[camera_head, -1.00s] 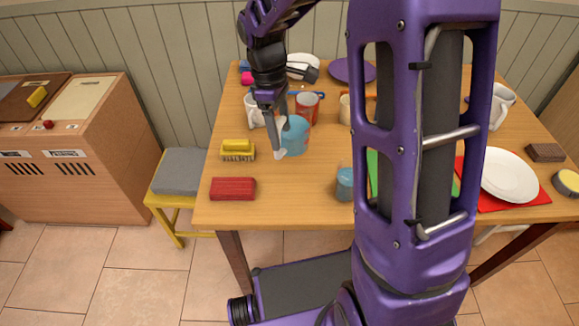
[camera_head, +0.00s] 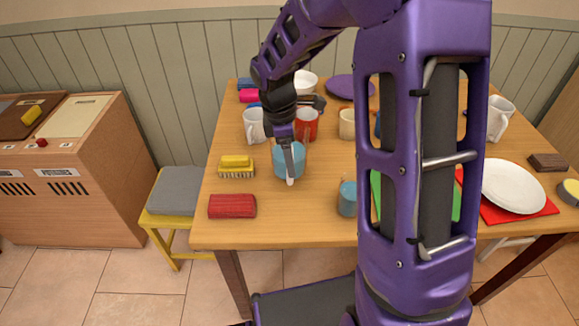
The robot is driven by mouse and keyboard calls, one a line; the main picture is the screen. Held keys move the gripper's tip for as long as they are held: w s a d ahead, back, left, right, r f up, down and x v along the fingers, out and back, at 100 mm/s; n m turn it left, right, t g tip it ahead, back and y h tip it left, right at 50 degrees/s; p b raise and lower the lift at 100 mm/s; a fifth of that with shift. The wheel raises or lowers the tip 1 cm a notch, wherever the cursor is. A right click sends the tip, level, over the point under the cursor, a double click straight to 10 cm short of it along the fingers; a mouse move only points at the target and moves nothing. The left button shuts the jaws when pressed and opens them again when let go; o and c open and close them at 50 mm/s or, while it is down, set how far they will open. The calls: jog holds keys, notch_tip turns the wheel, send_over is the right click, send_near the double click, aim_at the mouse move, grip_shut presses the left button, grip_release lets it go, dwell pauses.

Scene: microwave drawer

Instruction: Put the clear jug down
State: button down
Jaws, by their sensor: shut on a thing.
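The clear jug (camera_head: 279,157), a see-through bluish vessel, is near the left front part of the wooden table (camera_head: 290,229). My gripper (camera_head: 290,169) points down at the jug's near side and is shut on it; the fingers cover part of its front. The jug looks upright. I cannot tell whether its base touches the table or hangs just above it.
A yellow brush (camera_head: 236,168) is left of the jug, with a red block (camera_head: 232,206) nearer the front. A red mug (camera_head: 305,125) and a white mug (camera_head: 253,124) stand close behind. A blue cup (camera_head: 347,198) is to the right. Bare tabletop lies in front.

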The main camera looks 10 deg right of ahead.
jog(key=shift+f, duration=1.4)
grip_release()
notch_tip(320, 180, up, 12)
jog(key=a+p, duration=0.1)
jog(key=p, duration=0.1)
jog(key=shift+a, duration=0.3)
jog(key=shift+w, duration=0.1)
